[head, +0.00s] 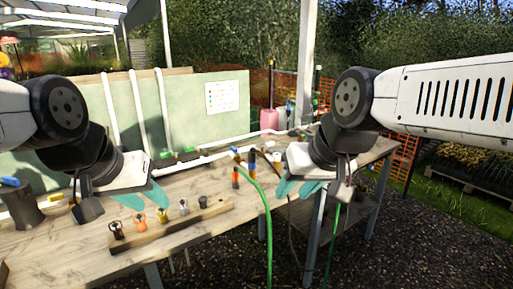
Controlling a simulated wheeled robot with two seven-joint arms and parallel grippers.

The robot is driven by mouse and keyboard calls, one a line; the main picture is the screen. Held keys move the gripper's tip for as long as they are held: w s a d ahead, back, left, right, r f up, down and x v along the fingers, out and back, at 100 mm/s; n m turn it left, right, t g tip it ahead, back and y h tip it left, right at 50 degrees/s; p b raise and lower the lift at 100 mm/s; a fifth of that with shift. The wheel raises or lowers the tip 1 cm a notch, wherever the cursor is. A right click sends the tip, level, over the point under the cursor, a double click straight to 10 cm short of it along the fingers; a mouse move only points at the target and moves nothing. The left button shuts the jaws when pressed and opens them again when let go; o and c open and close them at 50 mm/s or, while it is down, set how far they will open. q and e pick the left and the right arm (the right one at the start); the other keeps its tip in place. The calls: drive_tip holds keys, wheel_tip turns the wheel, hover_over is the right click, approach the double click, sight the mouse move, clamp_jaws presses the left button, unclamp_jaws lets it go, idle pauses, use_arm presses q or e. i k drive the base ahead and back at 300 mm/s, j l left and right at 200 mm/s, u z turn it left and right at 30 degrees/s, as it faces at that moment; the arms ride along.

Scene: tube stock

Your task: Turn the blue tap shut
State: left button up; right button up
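A small blue handle (235,150) shows on the white pipework near the middle of the bench, between my two grippers. I cannot tell for certain which is the blue tap, or how far either is turned. My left gripper (145,197) has teal fingers spread apart and empty above the bench, behind the row of small fittings. My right gripper (298,187) also has its teal fingers apart and empty, near the bench's right part. Neither gripper touches a blue piece.
A wooden rack (172,227) with several coloured fittings lies along the bench front. White pipes (205,159) with green fittings cross the bench. A green hose (267,225) hangs over the front edge. A pink container (269,119) stands at the back.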

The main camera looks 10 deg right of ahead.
sight(233, 149)
drive_tip(key=z, duration=0.1)
drive_tip(key=i+l+u, duration=0.1)
drive_tip(key=i, duration=0.25)
drive_tip(key=i+l, duration=0.2)
drive_tip(key=i, duration=0.2)
drive_tip(key=i+l+u, duration=0.15)
drive_tip(key=i, duration=0.2)
